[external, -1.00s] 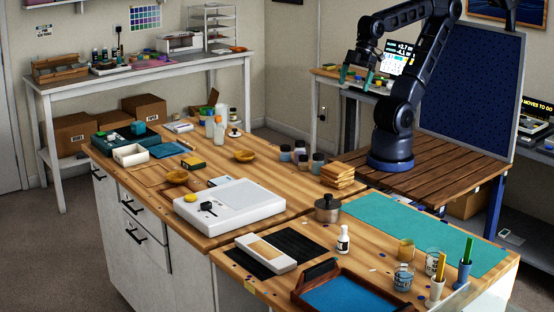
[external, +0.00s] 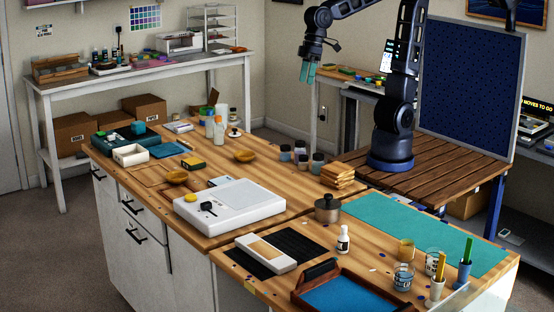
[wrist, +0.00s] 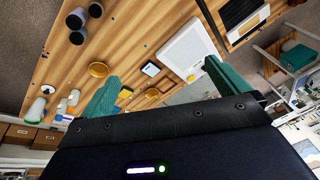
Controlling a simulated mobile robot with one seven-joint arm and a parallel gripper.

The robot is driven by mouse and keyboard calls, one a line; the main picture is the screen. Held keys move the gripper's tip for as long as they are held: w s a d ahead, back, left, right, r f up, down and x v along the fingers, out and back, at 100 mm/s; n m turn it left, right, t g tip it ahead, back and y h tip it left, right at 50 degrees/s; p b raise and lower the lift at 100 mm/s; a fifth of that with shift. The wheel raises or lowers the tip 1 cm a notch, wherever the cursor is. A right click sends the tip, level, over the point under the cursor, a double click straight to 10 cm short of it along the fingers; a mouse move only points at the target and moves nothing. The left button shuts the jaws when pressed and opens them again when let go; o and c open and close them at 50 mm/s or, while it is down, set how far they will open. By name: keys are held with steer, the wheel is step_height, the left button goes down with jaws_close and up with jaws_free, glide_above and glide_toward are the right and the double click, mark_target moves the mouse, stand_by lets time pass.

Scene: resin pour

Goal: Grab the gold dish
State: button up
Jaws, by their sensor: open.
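Two gold-coloured round shallow dishes sit on the wooden worktop. One gold dish (external: 244,156) is near the middle, left of the small jars; it also shows in the wrist view (wrist: 98,70), just above the left finger. The other gold dish (external: 177,177) is nearer the front left edge; it shows between the fingers in the wrist view (wrist: 153,92). My gripper (external: 307,75) has teal fingers and is open and empty, high above the worktop's far side. It is well apart from both dishes.
Several dark-lidded jars (external: 301,160) and a stack of wooden pieces (external: 338,175) stand right of the middle dish. Bottles (external: 218,128) stand behind it. A white scale-like device (external: 229,207) lies in front. Bare wood surrounds the middle dish.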

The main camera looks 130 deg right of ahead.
steer(key=w+d+f+m+g, duration=0.1)
steer(key=w+d+f+m, duration=0.2)
steer(key=w, duration=0.4)
steer(key=w+d+f+m+h, duration=0.1)
steer(key=w+d+f+m, duration=0.1)
steer(key=w+d, duration=0.4)
steer(key=w+d+f+m+g, duration=0.1)
steer(key=w+d+f+m, duration=0.15)
steer(key=w, duration=0.55)
steer(key=m+g+h, duration=0.2)
steer(key=m+h, duration=0.2)
steer(key=m, duration=0.3)
glide_toward(177, 172)
steer(key=shift+n, duration=0.25)
steer(key=f, duration=0.5)
steer(key=w+f, duration=0.1)
steer(key=f, duration=0.1)
steer(key=shift+w+f, duration=0.1)
steer(key=shift+f, duration=0.2)
steer(key=c, duration=1.1)
steer(key=shift+o, duration=0.2)
steer(key=shift+r, duration=0.1)
